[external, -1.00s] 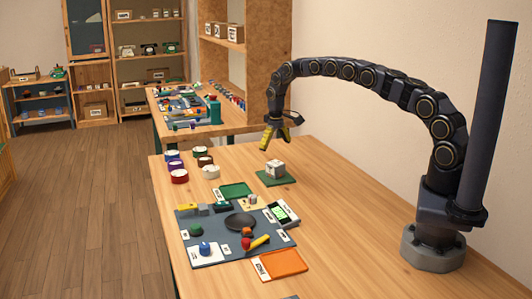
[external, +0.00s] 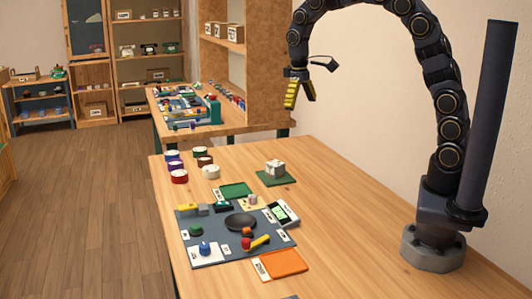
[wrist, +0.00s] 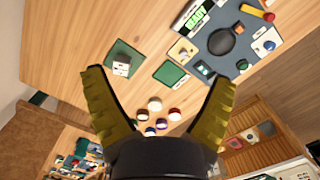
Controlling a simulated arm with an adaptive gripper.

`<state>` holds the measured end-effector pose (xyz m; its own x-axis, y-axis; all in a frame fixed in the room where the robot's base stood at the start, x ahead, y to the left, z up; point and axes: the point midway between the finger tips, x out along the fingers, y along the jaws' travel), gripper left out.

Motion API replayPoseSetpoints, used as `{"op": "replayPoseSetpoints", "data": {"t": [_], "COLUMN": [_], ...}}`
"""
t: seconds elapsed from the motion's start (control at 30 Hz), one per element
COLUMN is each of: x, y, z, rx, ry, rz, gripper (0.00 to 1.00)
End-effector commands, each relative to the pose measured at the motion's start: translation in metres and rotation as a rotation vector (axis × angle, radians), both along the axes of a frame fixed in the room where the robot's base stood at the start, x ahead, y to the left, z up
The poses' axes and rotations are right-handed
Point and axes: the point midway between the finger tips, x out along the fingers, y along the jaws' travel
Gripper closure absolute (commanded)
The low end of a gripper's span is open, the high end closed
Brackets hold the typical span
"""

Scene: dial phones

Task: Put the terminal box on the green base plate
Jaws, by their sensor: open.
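A small pale grey-white terminal box (external: 275,168) sits on the green base plate (external: 288,180) toward the far end of the wooden table. The box (wrist: 121,65) also rests on the green plate (wrist: 124,47) in the wrist view, left of centre between the finger lines. It looks upright, and the plate shows around it. My gripper (external: 300,98), with yellow fingers, is high above the table, well clear of the box and plate. The fingers (wrist: 160,78) are spread wide in the wrist view, with nothing between them.
A green tray (external: 235,191) and an orange tray (external: 283,263) lie near a blue-grey mat (external: 217,256) with phone parts. Several round coloured containers (external: 179,177) stand at the far left. A second table (external: 240,127) and a wooden shelf stand beyond. The table's right side is clear.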

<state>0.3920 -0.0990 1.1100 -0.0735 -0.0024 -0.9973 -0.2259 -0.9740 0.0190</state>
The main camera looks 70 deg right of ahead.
Motion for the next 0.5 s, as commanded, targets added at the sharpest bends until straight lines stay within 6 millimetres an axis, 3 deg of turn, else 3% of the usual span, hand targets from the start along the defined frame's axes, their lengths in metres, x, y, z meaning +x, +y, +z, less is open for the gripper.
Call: {"op": "replayPoseSetpoints", "data": {"t": [0.1,0.23,0.5], "x": [-0.049,-0.106,-0.222], "y": [0.03,0.056,0.09], "z": [0.021,0.032,0.029], "rx": [0.005,0.012,0.018], "ry": [0.011,0.03,0.054], "rz": [0.042,0.086,0.18], "gripper": [0.14,0.14,0.14]}}
